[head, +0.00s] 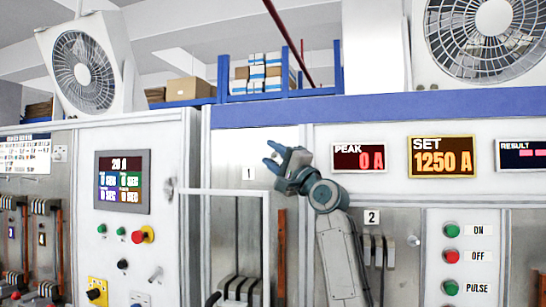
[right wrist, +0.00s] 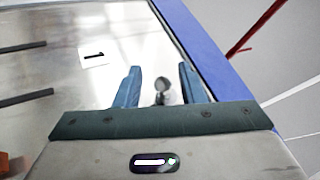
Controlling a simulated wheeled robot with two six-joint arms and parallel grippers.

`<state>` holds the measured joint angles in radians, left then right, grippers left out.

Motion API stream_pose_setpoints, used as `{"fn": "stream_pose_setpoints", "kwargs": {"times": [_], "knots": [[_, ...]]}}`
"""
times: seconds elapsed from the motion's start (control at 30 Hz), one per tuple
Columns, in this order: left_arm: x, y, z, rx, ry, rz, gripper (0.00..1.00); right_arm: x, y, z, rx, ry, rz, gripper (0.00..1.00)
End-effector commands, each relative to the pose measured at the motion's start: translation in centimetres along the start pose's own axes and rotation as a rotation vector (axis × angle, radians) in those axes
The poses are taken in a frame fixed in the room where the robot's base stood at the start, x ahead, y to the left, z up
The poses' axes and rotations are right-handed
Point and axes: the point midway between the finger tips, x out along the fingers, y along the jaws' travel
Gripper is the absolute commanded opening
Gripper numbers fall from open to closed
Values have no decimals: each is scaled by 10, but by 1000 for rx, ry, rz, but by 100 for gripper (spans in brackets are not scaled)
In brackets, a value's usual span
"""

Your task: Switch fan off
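One white box fan (head: 83,72) stands at the upper left. Another fan (head: 490,35) is at the upper right, cut by the picture edge. My right gripper (head: 273,153) is in front of the panel marked 1, its two blue fingers apart. In the right wrist view, the open gripper (right wrist: 159,73) has a small round-headed metal toggle (right wrist: 161,90) between its fingers, with gaps on both sides. In the head view I cannot make out this toggle behind the gripper. A similar small knob (head: 413,240) is right of label 2. My left gripper is not in view.
A white door-like frame (head: 225,192) stands left of my right arm. Green and red ON, OFF and PULSE buttons (head: 451,257) are at lower right. The SET display (head: 442,162) reads 1250 A. A blue rail (head: 430,107) runs above the panels.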

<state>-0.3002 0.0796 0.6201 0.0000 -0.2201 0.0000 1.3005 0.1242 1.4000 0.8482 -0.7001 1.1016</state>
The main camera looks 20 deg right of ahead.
Motion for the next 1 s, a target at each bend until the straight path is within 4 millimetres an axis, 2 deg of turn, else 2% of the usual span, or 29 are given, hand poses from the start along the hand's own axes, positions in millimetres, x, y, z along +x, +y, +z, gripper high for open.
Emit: {"fn": "stream_pose_setpoints", "kwargs": {"times": [0.17, 0.27, 0.5, 0.7, 0.83, 1.0], "knots": [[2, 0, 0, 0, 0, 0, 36, -2, 0, 0, -1, 0, -2, 36], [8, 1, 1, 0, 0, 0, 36, -12, 2, 0, -3, 1, -3, 36], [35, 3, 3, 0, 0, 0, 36, -61, 5, 0, -5, 2, -2, 36], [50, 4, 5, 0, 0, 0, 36, -94, 3, -1, -3, 1, -2, 36], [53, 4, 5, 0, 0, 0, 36, -105, 2, 0, -2, 0, -1, 36], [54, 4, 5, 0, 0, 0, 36, -109, 1, 0, 1, 0, 0, 36]]}}
